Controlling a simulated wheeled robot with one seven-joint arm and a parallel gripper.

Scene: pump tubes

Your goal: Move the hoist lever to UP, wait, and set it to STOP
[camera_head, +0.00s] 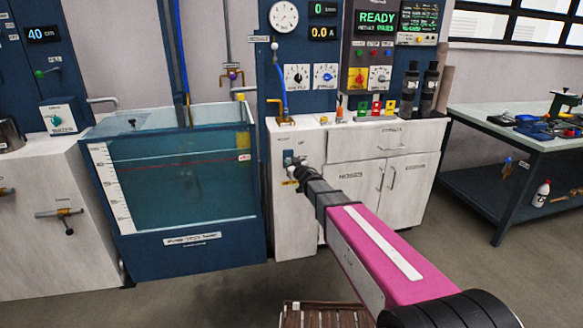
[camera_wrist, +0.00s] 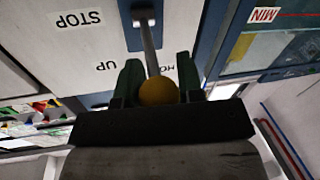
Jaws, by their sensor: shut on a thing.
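The hoist lever (camera_wrist: 151,50) is a grey rod with an orange-yellow knob (camera_wrist: 158,91), coming out of a dark blue plate on a white cabinet front. The wrist view shows the lettering upside down. The STOP label (camera_wrist: 78,19) is level with the rod's base. The UP label (camera_wrist: 105,66) is nearer the knob's end, and the rod leans to that side; its exact setting is hard to tell. My gripper (camera_wrist: 158,88) has its green fingers shut on the knob. In the head view my gripper (camera_head: 298,170) is at the lever's plate (camera_head: 288,157), hiding most of the lever.
A water tank (camera_head: 190,195) with a MIN mark (camera_wrist: 264,15) stands directly left of the lever cabinet (camera_head: 290,225). A control panel reading READY (camera_head: 377,20) is above the cabinet. A workbench (camera_head: 520,140) is at the right. Open floor lies in front; a slatted wooden thing (camera_head: 325,315) is low.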

